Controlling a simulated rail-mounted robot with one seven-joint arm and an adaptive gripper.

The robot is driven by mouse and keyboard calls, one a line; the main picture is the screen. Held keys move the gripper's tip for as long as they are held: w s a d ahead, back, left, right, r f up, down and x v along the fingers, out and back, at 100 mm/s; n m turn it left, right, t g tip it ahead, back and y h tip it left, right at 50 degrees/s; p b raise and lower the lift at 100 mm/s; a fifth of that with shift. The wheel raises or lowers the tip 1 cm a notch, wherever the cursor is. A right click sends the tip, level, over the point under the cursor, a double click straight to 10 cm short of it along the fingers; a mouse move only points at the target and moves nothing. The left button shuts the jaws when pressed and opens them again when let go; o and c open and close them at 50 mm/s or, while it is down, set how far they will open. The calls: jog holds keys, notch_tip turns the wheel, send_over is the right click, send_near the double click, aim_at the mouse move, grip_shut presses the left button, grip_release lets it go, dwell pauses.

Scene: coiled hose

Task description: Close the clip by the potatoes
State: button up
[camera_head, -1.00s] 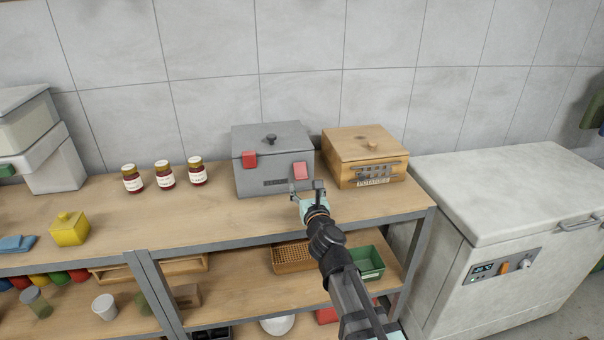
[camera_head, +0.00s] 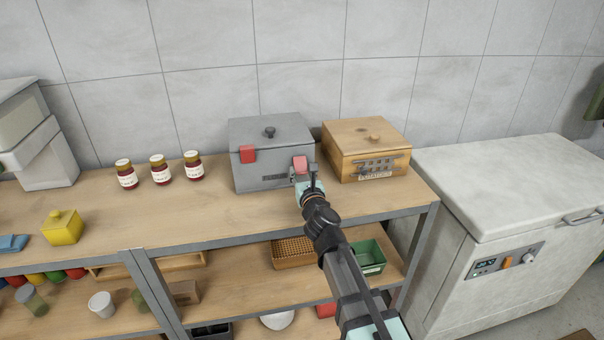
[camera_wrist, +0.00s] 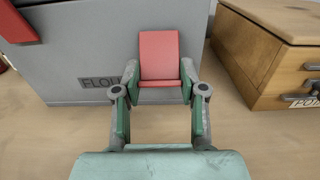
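The grey box (camera_head: 270,155), labelled FLOUR, stands on the bench top. Two red clips sit on its front. The right clip (camera_head: 301,164) is the one beside the wooden potato box (camera_head: 362,155). In the wrist view this clip (camera_wrist: 160,55) appears tilted out from the box wall. The left clip (camera_head: 248,154) lies near the front's left end. My gripper (camera_head: 304,178) is at the right clip. In the wrist view its fingers (camera_wrist: 160,80) are apart, one on each side of the clip's lower part. I cannot tell whether they touch it.
Three jars (camera_head: 161,170) and a yellow box (camera_head: 63,228) stand to the left on the bench (camera_head: 190,215). A white chest freezer (camera_head: 510,185) stands at the right. The bench front between the yellow box and my gripper is clear. Shelves below hold bins.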

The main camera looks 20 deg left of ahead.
jog(key=shift+r+p, duration=0.4)
jog(key=shift+p, duration=0.75)
jog(key=shift+r+p, duration=0.15)
jog(key=shift+p, duration=1.1)
jog(key=g+p, duration=0.1)
jog(key=p, duration=0.7)
jog(key=r+g+h+p, duration=0.1)
jog(key=p, duration=0.7)
jog(key=shift+s+h, duration=0.15)
jog(key=shift+h, duration=0.15)
jog(key=shift+d+f+p, duration=0.1)
jog(key=shift+f+p, duration=0.15)
jog(key=shift+p, duration=0.9)
jog(key=shift+s+f, duration=0.1)
jog(key=shift+f, duration=0.05)
jog(key=o, duration=1.2)
jog(key=shift+g, duration=0.3)
jog(key=shift+c, duration=0.2)
jog(key=shift+d, duration=0.1)
jog(key=shift+s, duration=0.15)
jog(key=v, duration=1.2)
